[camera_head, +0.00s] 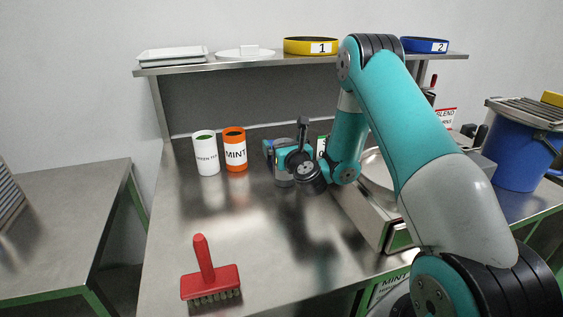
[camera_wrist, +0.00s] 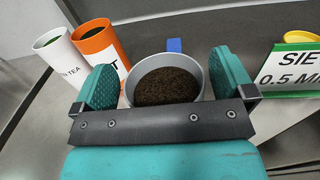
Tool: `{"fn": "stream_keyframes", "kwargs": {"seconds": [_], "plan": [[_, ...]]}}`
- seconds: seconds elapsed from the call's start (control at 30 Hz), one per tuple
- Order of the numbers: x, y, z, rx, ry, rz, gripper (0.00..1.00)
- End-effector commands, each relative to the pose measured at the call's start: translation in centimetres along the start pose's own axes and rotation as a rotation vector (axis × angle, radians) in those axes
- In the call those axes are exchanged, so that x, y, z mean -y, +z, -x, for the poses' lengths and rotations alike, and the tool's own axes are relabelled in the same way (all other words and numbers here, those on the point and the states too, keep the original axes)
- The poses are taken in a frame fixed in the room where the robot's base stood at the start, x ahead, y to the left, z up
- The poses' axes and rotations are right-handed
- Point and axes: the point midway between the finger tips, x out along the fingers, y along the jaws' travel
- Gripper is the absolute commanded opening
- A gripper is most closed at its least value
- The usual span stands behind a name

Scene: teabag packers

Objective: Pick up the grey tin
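The grey tin (camera_wrist: 140,68) is round, open at the top and filled with dark brown loose tea. In the wrist view it stands upright between the two teal finger pads of my gripper (camera_wrist: 166,80). The fingers are wide apart. A narrow gap shows beside the left pad, while the right pad overlaps the tin's edge, so contact there is unclear. In the head view my gripper (camera_head: 284,158) is low over the steel table, and the tin's lower part (camera_head: 284,181) shows beneath it. The rest of the tin is hidden by the gripper.
A white canister (camera_head: 206,160) and an orange MINT canister (camera_head: 235,155) stand left of the tin. A scale (camera_head: 391,231) is to the right, partly behind my arm. A sign (camera_wrist: 293,66) stands right of the gripper. A red brush (camera_head: 210,280) lies in front; the table's middle is clear.

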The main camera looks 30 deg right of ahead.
Motion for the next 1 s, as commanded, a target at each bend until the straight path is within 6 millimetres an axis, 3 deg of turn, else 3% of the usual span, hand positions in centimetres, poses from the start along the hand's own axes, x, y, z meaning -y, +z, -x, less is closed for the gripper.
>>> {"fn": "stream_keyframes", "kwargs": {"seconds": [0.03, 0.27, 0.67, 1.0], "plan": [[0.2, -0.1, 0.0, -0.001, -0.003, -0.002, 0.91], [0.3, -0.1, 0.0, -0.001, -0.003, -0.002, 0.38], [-0.1, 0.3, 0.0, -0.001, 0.002, -0.001, 0.36], [-0.1, 3.2, 0.0, 0.0, 0.002, -0.001, 0.36]]}}
